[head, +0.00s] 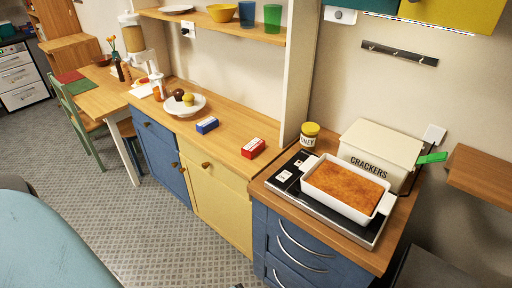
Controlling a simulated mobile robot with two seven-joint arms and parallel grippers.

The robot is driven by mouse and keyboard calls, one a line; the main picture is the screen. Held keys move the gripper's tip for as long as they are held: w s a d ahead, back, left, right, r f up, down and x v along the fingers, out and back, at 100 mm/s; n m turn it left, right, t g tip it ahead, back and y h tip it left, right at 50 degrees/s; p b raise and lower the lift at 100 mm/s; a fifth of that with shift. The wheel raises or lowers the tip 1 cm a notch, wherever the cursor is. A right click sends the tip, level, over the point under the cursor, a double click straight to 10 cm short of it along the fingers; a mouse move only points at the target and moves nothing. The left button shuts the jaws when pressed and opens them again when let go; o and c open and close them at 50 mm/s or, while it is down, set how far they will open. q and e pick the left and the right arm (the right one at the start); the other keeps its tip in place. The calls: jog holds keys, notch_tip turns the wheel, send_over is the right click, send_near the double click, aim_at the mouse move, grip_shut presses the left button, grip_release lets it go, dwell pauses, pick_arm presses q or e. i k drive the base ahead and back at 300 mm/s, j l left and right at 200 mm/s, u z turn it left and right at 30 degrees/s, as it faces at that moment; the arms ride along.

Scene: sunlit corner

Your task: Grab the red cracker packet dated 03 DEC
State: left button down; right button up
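A small red packet (253,148) with a white part lies on the wooden counter (222,146), near the counter's right end by the upright panel. Its date is too small to read. A similar blue packet (207,125) lies to its left, apart from it. A cream box (380,154) marked CRACKERS stands on the right-hand counter behind a baking dish; whether anything is inside is hidden. Neither of my grippers shows in the head view.
A white dish of brown bake (345,186) sits on the hob (285,178), with a yellow-lidded jar (309,135) behind. A plate with muffins (185,104) is further left. An upright panel (298,70) divides the counters. Grey floor (140,215) is open in front.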

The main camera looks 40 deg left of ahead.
aim_at(254, 147)
jog(key=u, duration=0.5)
jog(key=j+u, duration=0.1)
jog(key=u, duration=0.4)
jog(key=i+u, duration=0.1)
jog(key=u, duration=0.35)
